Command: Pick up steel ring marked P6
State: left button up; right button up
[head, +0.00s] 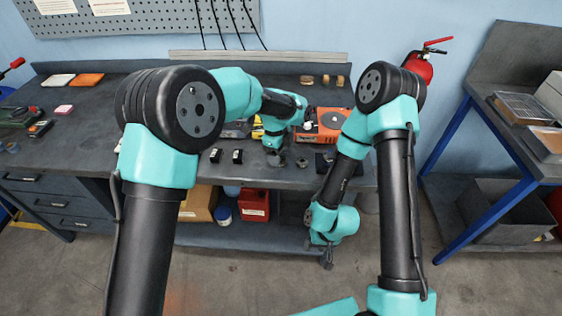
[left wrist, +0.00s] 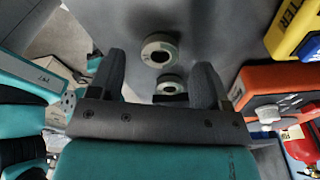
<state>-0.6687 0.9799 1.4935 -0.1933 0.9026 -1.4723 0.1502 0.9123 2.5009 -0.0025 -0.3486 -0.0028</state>
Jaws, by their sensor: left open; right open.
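Two pale rings lie on the dark bench top in the left wrist view. The farther ring (left wrist: 160,40) is between and slightly beyond the fingertips. No P6 mark is readable on either. My left gripper (left wrist: 158,65) is open and empty, with one finger on each side of the rings. In the head view my left gripper (head: 275,157) is low over the bench, close to a small ring (head: 302,162). My right gripper (head: 327,259) hangs in front of the bench, open and empty.
An orange device (head: 322,124) and yellow items stand behind and beside the left gripper. Two small black blocks (head: 237,156) lie to its left. Bins (head: 255,205) sit on the lower shelf. A second bench (head: 535,160) is at right.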

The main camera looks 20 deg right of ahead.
pick_arm(q)
notch_tip(320, 180, down, 2)
jog(key=shift+s+d+f, duration=0.1)
jog(key=shift+f, duration=0.15)
jog(key=shift+c, duration=0.5)
jog(key=c, duration=1)
jog(key=shift+r, duration=0.1)
jog(key=shift+r, duration=1.9)
jog(key=s+a, duration=0.1)
jog(key=s, duration=0.4)
jog(key=s+a, duration=0.2)
jog(key=s, duration=0.3)
jog(key=s+a+r, duration=0.1)
jog(key=s, duration=0.4)
jog(key=shift+s+a, duration=0.2)
